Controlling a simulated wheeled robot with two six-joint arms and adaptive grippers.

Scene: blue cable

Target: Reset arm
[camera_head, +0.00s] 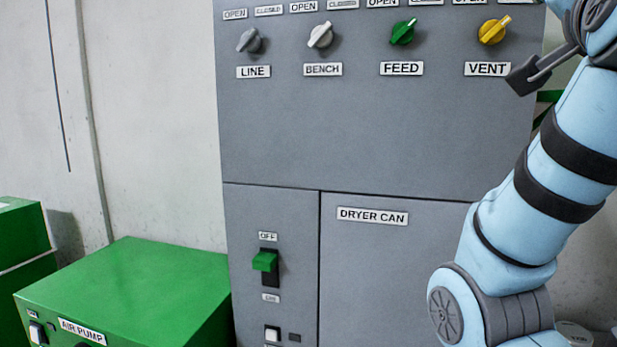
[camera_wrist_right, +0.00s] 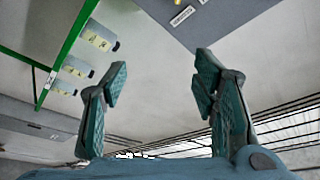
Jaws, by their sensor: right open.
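My right arm (camera_head: 545,185) rises along the right side of the head view, in front of the grey panel's right edge. Its dark gripper finger (camera_head: 526,76) shows just right of the VENT label, near the panel edge; whether it touches is unclear. In the right wrist view my right gripper (camera_wrist_right: 158,82) has its two teal fingers spread wide, with nothing between them. My left gripper is not in view.
The grey panel (camera_head: 350,125) carries the LINE knob (camera_head: 250,41), BENCH knob (camera_head: 321,35), green FEED knob (camera_head: 403,32) and yellow VENT knob (camera_head: 494,31). Below are a green switch (camera_head: 265,262) and the DRYER CAN door (camera_head: 390,270). A green AIR PUMP box (camera_head: 130,285) stands left.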

